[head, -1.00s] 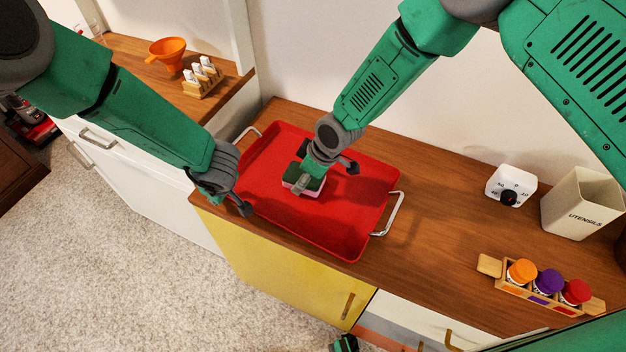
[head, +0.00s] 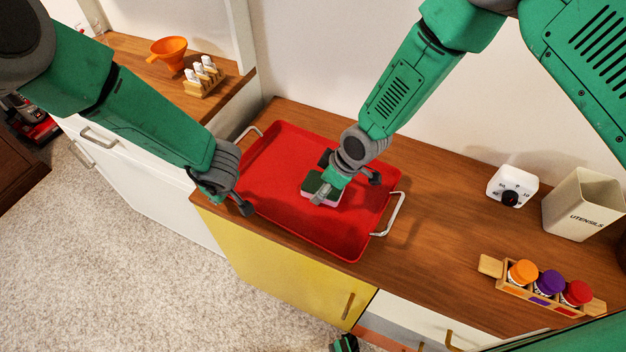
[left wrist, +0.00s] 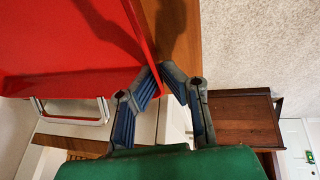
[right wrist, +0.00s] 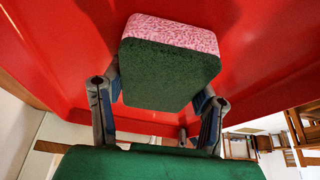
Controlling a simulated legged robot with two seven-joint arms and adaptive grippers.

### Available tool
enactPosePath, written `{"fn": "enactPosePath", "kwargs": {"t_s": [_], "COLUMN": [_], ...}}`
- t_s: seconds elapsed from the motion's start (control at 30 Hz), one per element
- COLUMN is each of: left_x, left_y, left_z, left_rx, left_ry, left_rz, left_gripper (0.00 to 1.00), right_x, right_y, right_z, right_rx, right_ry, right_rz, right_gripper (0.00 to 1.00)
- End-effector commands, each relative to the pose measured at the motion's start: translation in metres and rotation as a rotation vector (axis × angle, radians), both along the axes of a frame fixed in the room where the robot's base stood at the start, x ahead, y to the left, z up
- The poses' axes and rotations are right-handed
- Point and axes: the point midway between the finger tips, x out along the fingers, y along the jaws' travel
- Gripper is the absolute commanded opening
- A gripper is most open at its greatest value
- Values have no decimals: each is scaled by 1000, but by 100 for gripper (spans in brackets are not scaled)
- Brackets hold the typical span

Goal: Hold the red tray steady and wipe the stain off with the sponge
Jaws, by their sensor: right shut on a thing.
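The red tray (head: 345,232) lies on the wooden counter, with metal handles at both ends. My right gripper (head: 330,188) is shut on the sponge (head: 319,184), which sits over the tray's middle. In the right wrist view the sponge (right wrist: 170,72) has a dark green face and a pink speckled layer towards the tray. My left gripper (head: 240,205) is at the tray's front-left corner. In the left wrist view its fingertips (left wrist: 160,73) are close together at the tray's edge; whether they pinch the rim is unclear. I see no stain; the sponge and gripper cover part of the tray.
A white timer (head: 511,186), a utensils holder (head: 580,205) and a wooden rack (head: 545,290) of several capped jars stand on the right of the counter. An orange funnel (head: 168,52) and a small rack (head: 203,80) stand on the left counter.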

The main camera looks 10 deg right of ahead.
Motion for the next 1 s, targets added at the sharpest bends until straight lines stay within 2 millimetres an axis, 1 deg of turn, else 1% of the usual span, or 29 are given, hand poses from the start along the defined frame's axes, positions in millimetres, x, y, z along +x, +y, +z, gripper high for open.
{"fn": "enactPosePath", "kwargs": {"t_s": [0.03, 0.1, 0.13, 0.17, 0.27, 0.7, 0.83, 1.0], "left_x": [-1, -1, -1, -1, -1, -1, -1, -1], "left_y": [0, 0, 0, 0, 0, -1, -1, -1], "left_z": [-1, -1, -1, -1, -1, -1, -1, -1], "left_rx": [-1, 0, 0, -1, 0, 0, -1, -2], "left_ry": [2, 3, 3, 2, 2, 2, 3, 2], "left_rz": [-1, -1, -1, -1, -2, -2, -2, -1], "left_gripper": [0, 0, 0, 0, 0, 0, 0, 0], "right_x": [-4, -2, -1, -1, -2, -1, -2, -2], "right_y": [-4, -3, -3, -3, -3, -2, -2, -2], "right_z": [-1, 3, 14, 21, 27, 67, 76, 79], "right_rx": [-1, 0, 1, 0, 0, 0, 1, 0], "right_ry": [4, 0, -4, -3, -1, -1, -1, 0], "right_rz": [-1, -1, 0, 0, 0, 0, 0, 0], "right_gripper": [31, 31, 31, 31, 31, 31, 31, 31]}}
